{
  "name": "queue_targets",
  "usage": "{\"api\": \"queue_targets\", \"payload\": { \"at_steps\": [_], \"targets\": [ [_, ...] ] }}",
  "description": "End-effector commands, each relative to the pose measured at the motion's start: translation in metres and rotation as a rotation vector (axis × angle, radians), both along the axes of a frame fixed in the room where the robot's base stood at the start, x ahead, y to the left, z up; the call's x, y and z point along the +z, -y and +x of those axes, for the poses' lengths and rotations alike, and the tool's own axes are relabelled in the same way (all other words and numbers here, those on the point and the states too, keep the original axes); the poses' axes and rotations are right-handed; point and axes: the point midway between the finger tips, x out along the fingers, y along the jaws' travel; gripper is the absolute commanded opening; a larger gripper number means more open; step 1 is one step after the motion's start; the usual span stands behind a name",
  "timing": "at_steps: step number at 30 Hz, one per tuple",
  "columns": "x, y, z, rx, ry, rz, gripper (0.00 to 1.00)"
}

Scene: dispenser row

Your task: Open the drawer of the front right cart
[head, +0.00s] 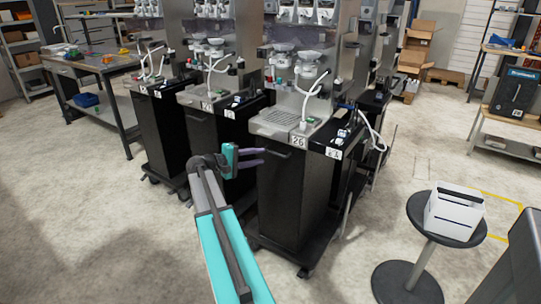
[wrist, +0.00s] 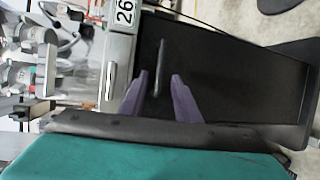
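The front right cart (head: 292,197) is a black cabinet with a steel top and the label 26. Its dark front fills much of the wrist view (wrist: 240,75). The drawer's black bar handle (head: 277,149) is high on that front; it also shows in the wrist view (wrist: 161,60). My gripper (head: 263,156) is just left of the handle in the head view. In the wrist view its two purple fingers (wrist: 159,75) are apart, with the handle between them in the picture. I cannot tell whether they touch it. The drawer looks shut.
More black carts (head: 212,140) stand in a row to the left. A round stool (head: 444,215) with a white box (head: 454,213) is at the right. A workbench (head: 90,72) is at the back left. The floor in front of the carts is clear.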

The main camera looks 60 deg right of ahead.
Motion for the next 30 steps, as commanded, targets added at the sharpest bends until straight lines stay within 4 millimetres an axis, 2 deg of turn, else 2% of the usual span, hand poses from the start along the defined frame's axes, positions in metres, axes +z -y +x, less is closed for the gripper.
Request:
{"api": "queue_targets", "payload": {
  "at_steps": [6, 12, 18, 27, 30],
  "targets": [
    [-0.006, 0.030, -0.013, -0.003, -0.001, 0.000, 0.29],
    [-0.010, 0.051, -0.022, -0.002, 0.000, 0.000, 0.29],
    [-0.012, 0.061, -0.026, -0.001, 0.000, 0.000, 0.29],
    [-0.012, 0.061, -0.027, -0.001, 0.000, 0.000, 0.29],
    [-0.012, 0.061, -0.027, -0.001, 0.000, 0.000, 0.14]
  ]
}}
